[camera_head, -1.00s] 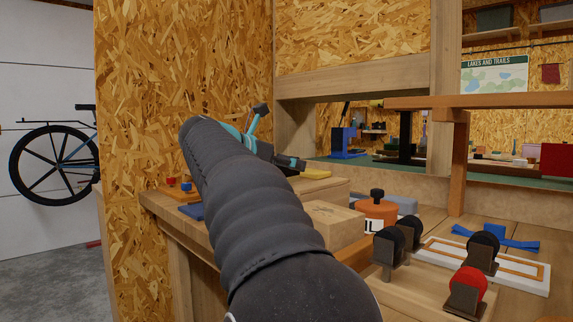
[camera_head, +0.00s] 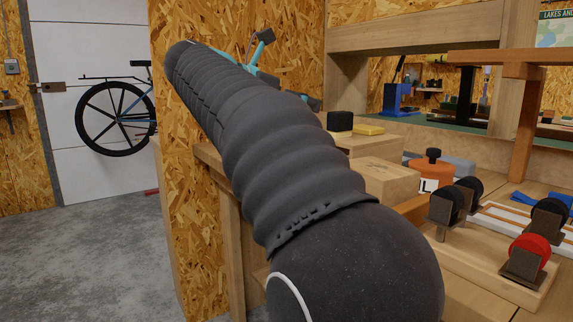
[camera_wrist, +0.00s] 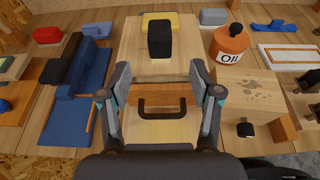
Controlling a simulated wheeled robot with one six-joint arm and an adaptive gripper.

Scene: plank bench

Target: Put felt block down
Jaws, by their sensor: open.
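In the wrist view the black block (camera_wrist: 160,40) stands beyond my fingertips, in front of a yellow piece (camera_wrist: 160,20) on the box top (camera_wrist: 137,48). My gripper (camera_wrist: 161,76) is open and empty, its fingers spread on either side of the box's front and dark handle (camera_wrist: 162,108). In the head view my arm hides most of the gripper.
Wheeled holders (camera_head: 446,204) crowd the bench's right side.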

